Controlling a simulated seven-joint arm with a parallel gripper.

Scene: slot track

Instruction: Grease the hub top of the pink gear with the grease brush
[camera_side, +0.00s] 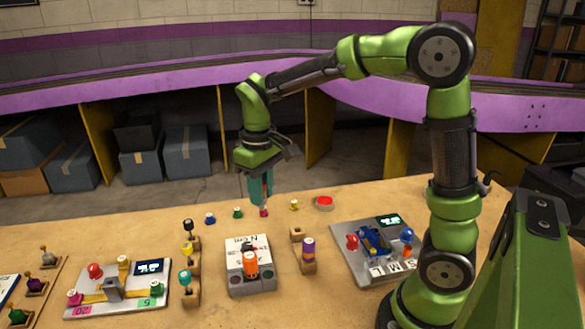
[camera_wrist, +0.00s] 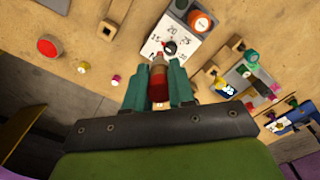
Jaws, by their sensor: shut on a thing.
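My gripper (camera_side: 262,194) has teal fingers pointing down over the back part of the table. It is shut on the grease brush (camera_wrist: 158,88), which has a dark red handle and a tan tip. In the side view only a reddish sliver of the brush shows between the fingers. The small pink gear (camera_side: 264,212) stands on the table just below the fingers in the side view. In the wrist view the pink gear (camera_wrist: 117,80) lies left of the fingers, apart from the brush. The height of the brush tip above the table is hard to tell.
A yellow piece (camera_side: 294,205) and a red round dish (camera_side: 324,203) lie right of the pink gear; green (camera_side: 238,212) and blue (camera_side: 210,218) pieces lie left. A dial box (camera_side: 249,265) and a grey display board (camera_side: 375,252) stand nearer the camera.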

